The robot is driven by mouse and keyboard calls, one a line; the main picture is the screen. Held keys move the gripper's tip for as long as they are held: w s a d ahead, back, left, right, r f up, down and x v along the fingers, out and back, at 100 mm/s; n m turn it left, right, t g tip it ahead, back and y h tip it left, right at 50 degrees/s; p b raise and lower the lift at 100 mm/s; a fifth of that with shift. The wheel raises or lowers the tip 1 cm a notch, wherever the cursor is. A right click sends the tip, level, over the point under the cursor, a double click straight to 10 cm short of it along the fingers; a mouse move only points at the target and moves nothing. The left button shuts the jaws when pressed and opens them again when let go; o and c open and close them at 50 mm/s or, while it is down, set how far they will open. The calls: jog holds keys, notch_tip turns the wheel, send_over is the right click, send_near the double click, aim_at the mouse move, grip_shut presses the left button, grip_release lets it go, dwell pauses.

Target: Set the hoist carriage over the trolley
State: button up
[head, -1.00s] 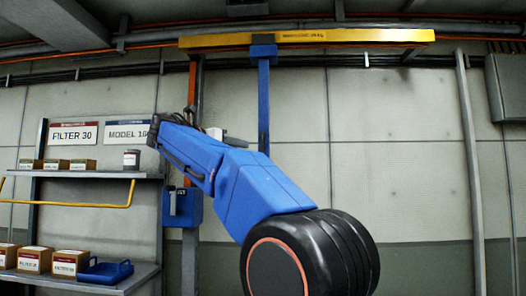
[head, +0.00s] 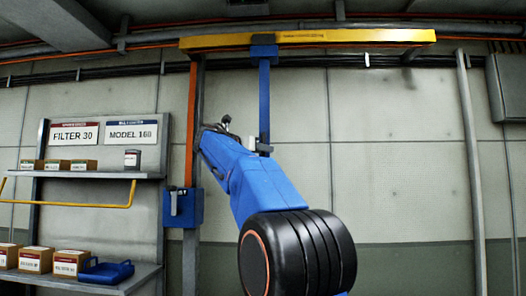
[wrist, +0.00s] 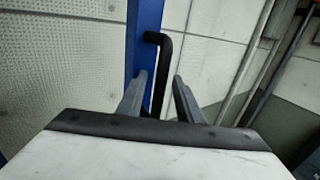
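The blue hoist carriage (head: 263,52) hangs on the yellow beam (head: 340,37), left of the beam's middle. A long blue post (head: 264,95) drops from it. In the wrist view the post (wrist: 143,38) carries a black bent handle (wrist: 164,62). My gripper (wrist: 159,80) is open, with one finger on each side of the handle's upright part and gaps still showing. In the head view my gripper (head: 262,146) is small and partly hidden by my arm, beside the post's lower end. The trolley is not in view.
A shelf rack (head: 90,175) with boxes, a can and a blue tray (head: 105,271) stands at the left. A blue control box (head: 183,208) hangs on a post beside it. The wall right of the hoist post is clear up to a grey pipe (head: 468,130).

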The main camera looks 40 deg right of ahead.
jog(key=shift+d, duration=0.4)
grip_shut()
jog(key=shift+s, duration=0.1)
